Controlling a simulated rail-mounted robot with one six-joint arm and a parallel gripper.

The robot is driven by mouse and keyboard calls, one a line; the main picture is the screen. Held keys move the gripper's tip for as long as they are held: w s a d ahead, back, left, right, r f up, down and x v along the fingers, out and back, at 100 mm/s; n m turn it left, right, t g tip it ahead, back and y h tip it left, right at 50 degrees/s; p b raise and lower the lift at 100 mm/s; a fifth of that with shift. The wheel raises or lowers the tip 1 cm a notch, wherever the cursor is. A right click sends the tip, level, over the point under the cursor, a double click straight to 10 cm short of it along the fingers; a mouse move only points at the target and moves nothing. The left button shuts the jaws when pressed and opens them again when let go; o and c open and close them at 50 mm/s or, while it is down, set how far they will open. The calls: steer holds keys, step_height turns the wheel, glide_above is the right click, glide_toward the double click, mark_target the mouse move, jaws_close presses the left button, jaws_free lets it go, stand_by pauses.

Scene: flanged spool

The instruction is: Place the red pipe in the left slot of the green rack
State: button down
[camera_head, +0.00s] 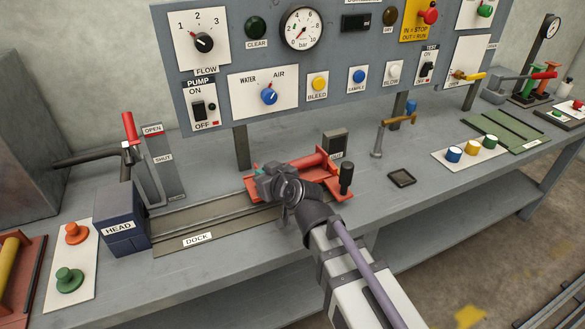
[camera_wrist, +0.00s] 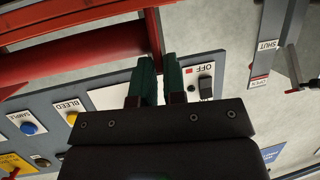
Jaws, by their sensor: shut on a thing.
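A red cylinder, likely the red pipe (camera_head: 307,163), lies in a low red frame (camera_head: 330,184) at the right end of the dock track. In the wrist view the red cylinder (camera_wrist: 75,55) runs in from the left to a thin upright red plate (camera_wrist: 153,35). My gripper (camera_head: 263,186) is at the left end of the cylinder. In the wrist view my gripper (camera_wrist: 160,68) has its dark green fingers close together, around that plate's edge. I cannot tell whether the plate belongs to the pipe or the frame. A flat green ridged piece (camera_head: 510,128), possibly the green rack, lies at the right.
The dock track (camera_head: 190,233) runs left to a dark blue HEAD block (camera_head: 122,220). A black-handled post (camera_head: 346,178) stands right of the frame. A brass-topped stand (camera_head: 378,140) and a small dark tray (camera_head: 402,178) are farther right. The control panel (camera_head: 330,70) rises behind.

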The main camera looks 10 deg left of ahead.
steer(key=shift+r, duration=0.1)
stand_by(0.3)
step_height(320, 180, up, 13)
steer(key=p, duration=1.2)
steer(key=shift+f+p, duration=0.2)
steer(key=shift+p, duration=0.2)
